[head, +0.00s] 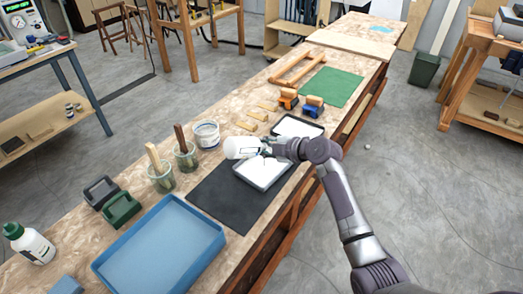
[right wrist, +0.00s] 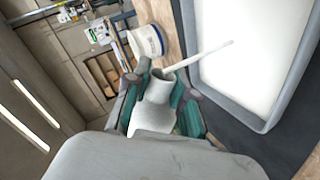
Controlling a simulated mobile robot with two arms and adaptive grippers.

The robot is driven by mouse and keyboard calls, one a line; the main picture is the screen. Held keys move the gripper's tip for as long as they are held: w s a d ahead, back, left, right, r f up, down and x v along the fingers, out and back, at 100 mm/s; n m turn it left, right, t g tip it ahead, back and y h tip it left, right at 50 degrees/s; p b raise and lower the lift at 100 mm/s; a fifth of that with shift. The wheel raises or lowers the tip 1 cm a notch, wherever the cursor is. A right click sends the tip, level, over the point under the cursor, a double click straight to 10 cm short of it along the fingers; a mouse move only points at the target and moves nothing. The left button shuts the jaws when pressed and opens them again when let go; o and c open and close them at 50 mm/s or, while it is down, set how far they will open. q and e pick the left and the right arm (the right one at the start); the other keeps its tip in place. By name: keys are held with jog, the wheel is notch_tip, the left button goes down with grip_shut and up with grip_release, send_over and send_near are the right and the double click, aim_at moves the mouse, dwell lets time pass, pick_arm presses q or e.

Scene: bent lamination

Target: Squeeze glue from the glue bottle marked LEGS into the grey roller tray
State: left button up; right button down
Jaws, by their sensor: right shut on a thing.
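My right gripper (head: 281,147) is shut on a white bottle (head: 240,147), which lies tipped on its side in the air. Its label is too small to read. In the right wrist view the bottle (right wrist: 158,90) sits between the fingers, and a thin white nozzle or strand (right wrist: 200,57) runs from its neck towards the tray; I cannot tell which it is. The grey roller tray (head: 262,187) is just below the bottle, with a pale white inside; its rim shows in the right wrist view (right wrist: 262,122). My left gripper is not in view.
The tray stands on a black mat (head: 218,203). A blue tray (head: 165,262), a green-capped bottle (head: 35,247), two jars with handles (head: 161,177) and a white tub (head: 206,134) stand nearby. A second, dark-rimmed tray (head: 315,131), clamps and a green mat (head: 332,86) lie farther back.

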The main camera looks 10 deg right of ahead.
notch_tip(320, 180, down, 2)
jog(key=m+y+b, duration=0.1)
jog(key=b, duration=0.1)
jog(key=m+y+b, duration=0.1)
jog(key=b, duration=0.1)
jog(key=shift+d+f+b, duration=0.1)
jog(key=shift+f+b, duration=0.15)
jog(key=shift+b, duration=0.1)
jog(key=shift+w+f+m+y+b, duration=0.15)
jog(key=shift+m+y+b, duration=0.15)
jog(key=shift+m+b, duration=0.4)
dwell(5.6)
jog(key=c, duration=1.6)
grip_release()
grip_shut()
